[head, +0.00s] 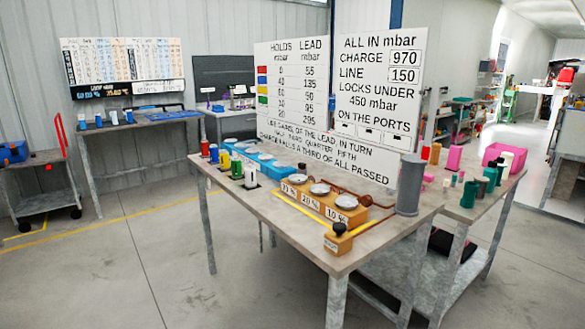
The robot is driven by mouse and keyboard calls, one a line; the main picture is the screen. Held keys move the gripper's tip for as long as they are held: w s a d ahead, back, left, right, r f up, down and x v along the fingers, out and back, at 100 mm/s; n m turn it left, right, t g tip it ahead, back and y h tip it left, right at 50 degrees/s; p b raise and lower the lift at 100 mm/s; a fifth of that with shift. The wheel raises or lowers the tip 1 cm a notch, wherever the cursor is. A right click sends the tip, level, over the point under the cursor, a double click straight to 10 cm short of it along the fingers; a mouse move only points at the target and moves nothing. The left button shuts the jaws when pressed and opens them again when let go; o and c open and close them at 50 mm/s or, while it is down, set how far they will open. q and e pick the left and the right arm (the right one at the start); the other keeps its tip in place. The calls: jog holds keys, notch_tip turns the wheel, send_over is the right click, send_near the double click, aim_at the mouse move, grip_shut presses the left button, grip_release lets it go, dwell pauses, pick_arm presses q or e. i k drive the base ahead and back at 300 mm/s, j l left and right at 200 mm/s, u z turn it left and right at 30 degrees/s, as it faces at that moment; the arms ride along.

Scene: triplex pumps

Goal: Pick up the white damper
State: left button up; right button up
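A small white cylinder (250,176), which looks like the white damper, stands upright near the left front edge of the main table (300,226). It is at the near end of a row of coloured cylinders: green (236,167), yellow (225,160), blue (214,153) and red (204,147). A dark piece shows at its base. Neither of my grippers is in view.
An orange block (322,205) marked in percentages, a small black-knobbed block (338,238) and a grey cylinder (410,184) stand to the right. White sign boards (325,110) rise behind. The floor (120,265) left of the table is clear.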

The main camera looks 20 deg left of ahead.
aim_at(250, 169)
jog(key=i+j+z, duration=0.1)
jog(key=i+j, duration=0.2)
jog(key=i+j+z, duration=0.1)
jog(key=i+j, duration=0.15)
jog(key=j, duration=0.2)
jog(key=i+j, duration=0.25)
jog(key=j, duration=0.2)
jog(key=i+j+z, duration=0.15)
jog(key=i+j, duration=0.15)
jog(key=j, duration=0.1)
